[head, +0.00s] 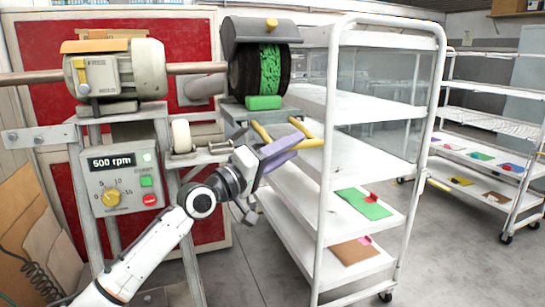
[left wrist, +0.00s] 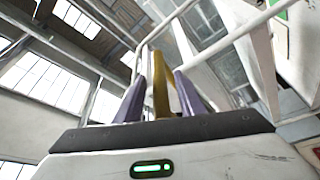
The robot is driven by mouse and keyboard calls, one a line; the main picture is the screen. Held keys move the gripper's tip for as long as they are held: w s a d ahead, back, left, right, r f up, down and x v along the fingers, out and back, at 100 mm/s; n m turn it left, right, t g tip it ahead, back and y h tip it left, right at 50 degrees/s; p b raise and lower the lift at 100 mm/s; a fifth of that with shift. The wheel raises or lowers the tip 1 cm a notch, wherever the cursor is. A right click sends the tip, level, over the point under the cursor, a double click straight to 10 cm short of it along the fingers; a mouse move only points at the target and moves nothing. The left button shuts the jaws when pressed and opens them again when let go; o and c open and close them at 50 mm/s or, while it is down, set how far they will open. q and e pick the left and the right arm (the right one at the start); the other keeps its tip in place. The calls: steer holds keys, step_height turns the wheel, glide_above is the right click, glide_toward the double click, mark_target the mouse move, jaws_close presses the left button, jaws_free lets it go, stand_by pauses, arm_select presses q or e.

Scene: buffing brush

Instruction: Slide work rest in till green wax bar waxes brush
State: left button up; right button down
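The round brush (head: 258,70) hangs under a grey hood, with bright green streaks across its dark face. The green wax bar (head: 264,102) lies on the work rest (head: 250,113) directly below the brush; bar and brush look touching or nearly so. Yellow handle bars (head: 262,132) stick out below the rest. My left gripper (head: 281,147), with purple fingers, is at these bars, beside the rack. In the left wrist view a yellow bar (left wrist: 161,88) stands between the two fingers (left wrist: 160,98), with a gap towards the right finger. My right gripper is out of view.
A white wheeled rack (head: 328,200) stands close at the gripper's right. A white roller (head: 181,136) stands left of the rest. Floor is clear at the bottom right.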

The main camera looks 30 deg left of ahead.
arm_select(q)
steer(key=v, duration=0.8)
steer(key=shift+s, duration=0.3)
steer(key=shift+a+f, duration=0.1)
stand_by(0.6)
